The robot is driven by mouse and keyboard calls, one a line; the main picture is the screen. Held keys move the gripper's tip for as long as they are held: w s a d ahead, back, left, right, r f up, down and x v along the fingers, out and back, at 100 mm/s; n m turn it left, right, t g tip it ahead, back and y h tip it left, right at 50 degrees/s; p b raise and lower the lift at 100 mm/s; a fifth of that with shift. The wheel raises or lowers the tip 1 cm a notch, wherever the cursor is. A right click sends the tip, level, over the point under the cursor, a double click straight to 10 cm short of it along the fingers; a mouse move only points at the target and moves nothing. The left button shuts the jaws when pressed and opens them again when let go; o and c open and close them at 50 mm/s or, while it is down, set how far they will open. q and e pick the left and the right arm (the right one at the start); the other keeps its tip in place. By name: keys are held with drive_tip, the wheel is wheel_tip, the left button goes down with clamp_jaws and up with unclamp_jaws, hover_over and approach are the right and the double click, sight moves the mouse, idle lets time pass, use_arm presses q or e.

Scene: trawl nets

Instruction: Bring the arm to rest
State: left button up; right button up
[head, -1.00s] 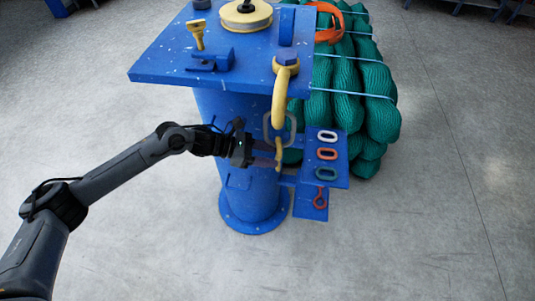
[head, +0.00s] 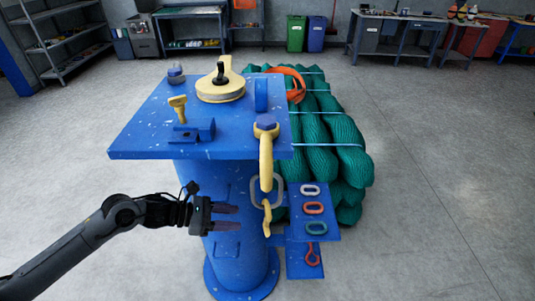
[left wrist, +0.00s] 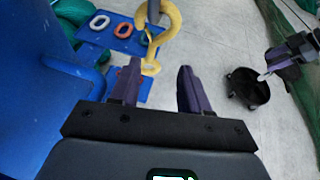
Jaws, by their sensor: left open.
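My left gripper (head: 239,217) is open and empty beside the blue pedestal (head: 238,262). A yellow hook (head: 266,160) hangs from the pedestal's top plate. A grey link (head: 281,190) hangs at its lower end, with a smaller yellow hook (head: 267,220) below. The fingertips stop short of this smaller hook, with a gap. At the right edge of the left wrist view is a dark part with purple fingers, apparently my right gripper (left wrist: 286,62); its opening is unclear.
The top plate (head: 135,140) carries a yellow reel (head: 221,88) and a yellow-handled tool (head: 179,108). A blue side board (head: 329,232) holds several coloured links. Green net bundles (head: 345,165) lie behind.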

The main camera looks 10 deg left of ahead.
use_arm(q)
drive_tip(key=s+d+f+n+g, duration=0.1)
drive_tip(key=s+d+f, duration=0.2)
drive_tip(key=s+f, duration=0.15)
drive_tip(key=s+d+f+g, duration=0.1)
drive_tip(key=s+d+f, duration=0.15)
drive_tip(key=f, duration=0.35)
drive_tip(key=s+d+f+n+t+h, duration=0.25)
drive_tip(key=s+d+n, duration=0.55)
drive_tip(key=s+d, duration=0.6)
drive_tip(key=s+a+f+m+g+y, duration=0.1)
drive_tip(key=s+a+m+y, duration=0.45)
drive_tip(key=a+m, duration=0.85)
drive_tip(key=s+a+m+g+y, duration=0.1)
drive_tip(key=s+a+m+y, duration=0.2)
drive_tip(key=a+m+y, duration=1.2)
drive_tip(key=d+r+m+h+p, duration=0.2)
drive_tip(key=d+r+p, duration=0.1)
drive_tip(key=r+p, duration=1.5)
drive_tip(key=d+r+m+h+p, duration=0.2)
drive_tip(key=d+r+h+p, duration=0.1)
drive_tip(key=r+p, duration=1.5)
drive_tip(key=shift+d+m+h, duration=0.3)
drive_tip(key=shift+d, duration=0.2)
use_arm(e)
wheel_tip(320, 180, up, 37)
drive_tip(key=shift+d+f, duration=0.15)
drive_tip(key=shift+f, duration=0.05)
